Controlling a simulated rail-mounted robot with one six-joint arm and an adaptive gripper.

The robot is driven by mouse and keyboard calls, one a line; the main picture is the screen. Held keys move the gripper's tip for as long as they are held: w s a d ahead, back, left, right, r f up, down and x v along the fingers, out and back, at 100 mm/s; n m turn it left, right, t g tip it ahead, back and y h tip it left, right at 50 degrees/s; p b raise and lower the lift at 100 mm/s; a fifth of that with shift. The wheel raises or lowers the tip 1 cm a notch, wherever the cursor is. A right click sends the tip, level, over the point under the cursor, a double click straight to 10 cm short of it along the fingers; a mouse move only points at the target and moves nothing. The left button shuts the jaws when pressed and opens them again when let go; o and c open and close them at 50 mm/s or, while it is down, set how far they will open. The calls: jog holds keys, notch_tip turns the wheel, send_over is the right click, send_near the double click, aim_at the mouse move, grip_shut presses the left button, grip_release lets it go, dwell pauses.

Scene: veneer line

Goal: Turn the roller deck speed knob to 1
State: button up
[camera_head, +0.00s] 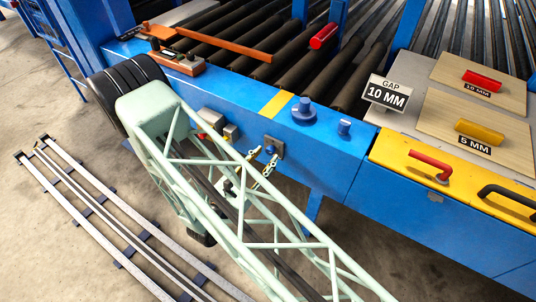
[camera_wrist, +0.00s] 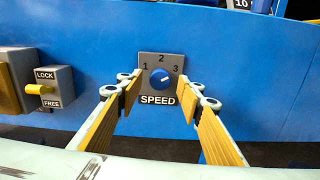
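The speed knob (camera_wrist: 160,78) is a round blue dial on a grey plate (camera_wrist: 147,90) marked 1, 2, 3 and SPEED, on the blue machine front. Its small white mark seems to point right, toward the 3. My gripper (camera_wrist: 161,86) is open, with one tan-padded finger to the left of the knob and one to the right, apart from it. In the head view the speed knob (camera_head: 270,149) and its plate sit just beyond my gripper (camera_head: 255,167).
A LOCK/FREE switch (camera_wrist: 47,89) is left of the plate. Two other blue knobs (camera_head: 304,110) (camera_head: 344,127) stand on the ledge above. A yellow panel with a red handle (camera_head: 430,164) is to the right. Rollers (camera_head: 283,62) lie behind.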

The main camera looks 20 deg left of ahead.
jog(key=shift+x, duration=1.25)
jog(key=c, duration=0.9)
